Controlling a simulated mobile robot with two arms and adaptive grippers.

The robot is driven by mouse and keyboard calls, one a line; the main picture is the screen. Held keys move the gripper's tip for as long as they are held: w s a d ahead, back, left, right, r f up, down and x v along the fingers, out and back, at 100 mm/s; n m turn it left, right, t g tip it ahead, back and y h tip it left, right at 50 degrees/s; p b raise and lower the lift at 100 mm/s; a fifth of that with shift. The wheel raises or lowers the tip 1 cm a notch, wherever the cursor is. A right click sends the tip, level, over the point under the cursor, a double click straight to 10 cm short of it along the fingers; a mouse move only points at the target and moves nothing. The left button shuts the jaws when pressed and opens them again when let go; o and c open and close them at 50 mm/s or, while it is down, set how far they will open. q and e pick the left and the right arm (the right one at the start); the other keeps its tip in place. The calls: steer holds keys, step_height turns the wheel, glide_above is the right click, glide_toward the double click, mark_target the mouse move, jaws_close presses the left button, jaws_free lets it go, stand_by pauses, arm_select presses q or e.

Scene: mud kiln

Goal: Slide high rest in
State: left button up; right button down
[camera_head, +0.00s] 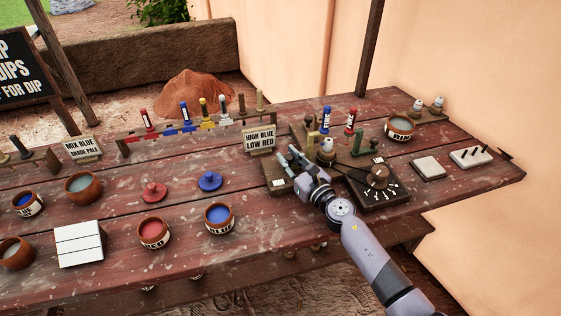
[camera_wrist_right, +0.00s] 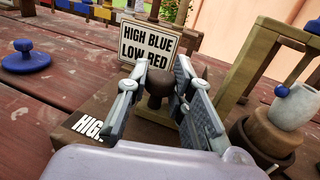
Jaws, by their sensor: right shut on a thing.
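In the wrist view a dark wooden block lettered "HIGH" (camera_wrist_right: 88,127), the high rest, lies under my right gripper (camera_wrist_right: 157,88). Its dark rounded knob (camera_wrist_right: 158,82) stands between the two fingers, which are shut on it. In the head view the block (camera_head: 278,184) shows beside my right gripper (camera_head: 292,160), at the left of a wooden stand with a blue and a red bottle (camera_head: 350,121). The gripper hides part of the block and the knob. My left gripper is not in view.
A sign "HIGH BLUE LOW RED" (camera_head: 259,139) stands just behind the gripper. A wooden frame post (camera_wrist_right: 242,60) and a small white pot on a brown base (camera_wrist_right: 292,107) are close on the right. A dial board (camera_head: 378,187) is at right. Glaze bowls and lids stand left.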

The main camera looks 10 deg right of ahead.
steer(key=shift+d, duration=0.2)
steer(key=c, duration=1.4)
jaws_free()
steer(key=shift+d, duration=0.15)
steer(key=v, duration=1.2)
steer(key=shift+s, duration=0.1)
